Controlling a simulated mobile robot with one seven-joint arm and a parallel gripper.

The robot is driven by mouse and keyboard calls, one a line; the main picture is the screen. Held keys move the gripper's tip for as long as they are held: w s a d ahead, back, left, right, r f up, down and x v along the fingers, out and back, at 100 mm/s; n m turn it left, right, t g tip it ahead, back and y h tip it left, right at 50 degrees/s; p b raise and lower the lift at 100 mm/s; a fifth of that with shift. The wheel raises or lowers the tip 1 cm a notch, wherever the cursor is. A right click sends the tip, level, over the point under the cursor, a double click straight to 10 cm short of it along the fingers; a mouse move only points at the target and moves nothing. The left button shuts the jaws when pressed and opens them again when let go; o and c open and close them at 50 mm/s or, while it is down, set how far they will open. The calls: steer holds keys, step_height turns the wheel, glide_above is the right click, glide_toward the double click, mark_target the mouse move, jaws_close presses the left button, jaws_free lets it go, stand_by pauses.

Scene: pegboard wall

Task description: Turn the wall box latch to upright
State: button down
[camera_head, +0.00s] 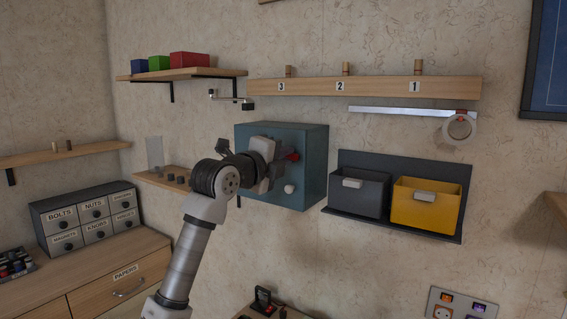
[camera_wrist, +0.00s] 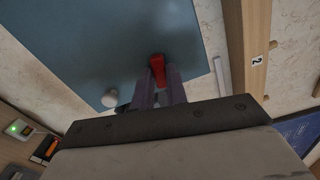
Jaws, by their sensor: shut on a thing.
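The blue-grey wall box (camera_head: 308,172) is fixed to the wall in the middle of the head view. Its front face (camera_wrist: 120,50) fills the upper part of the wrist view. A round white knob (camera_head: 290,189) is on that face, and it also shows in the wrist view (camera_wrist: 110,98). The red latch (camera_head: 293,156) is at my gripper (camera_head: 284,160). In the wrist view the red latch (camera_wrist: 157,65) sticks out between the fingertips of my gripper (camera_wrist: 159,84), which is shut on it. The fingers hide part of the latch, and its exact angle is hard to tell.
A numbered wooden rail (camera_head: 380,87) runs above the box to the right. A grey bin (camera_head: 360,197) and a yellow bin (camera_head: 424,209) hang right of the box. A shelf with small colored boxes (camera_head: 182,73) is at upper left. Small drawers (camera_head: 88,216) stand below left.

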steer(key=m+b, duration=0.2)
steer(key=m, duration=0.1)
steer(key=shift+f+m, duration=0.2)
steer(key=shift+m, duration=0.1)
steer(key=m+b, duration=0.3)
steer(key=m, duration=0.1)
steer(key=shift+m, duration=0.3)
steer(key=m+b, duration=0.2)
steer(key=m, duration=0.1)
steer(key=shift+m, duration=0.3)
steer(key=shift+r+m+b, duration=0.15)
steer(key=shift+m+b, duration=0.45)
steer(key=shift+m, duration=1.2)
steer(key=c, duration=1.4)
jaws_free()
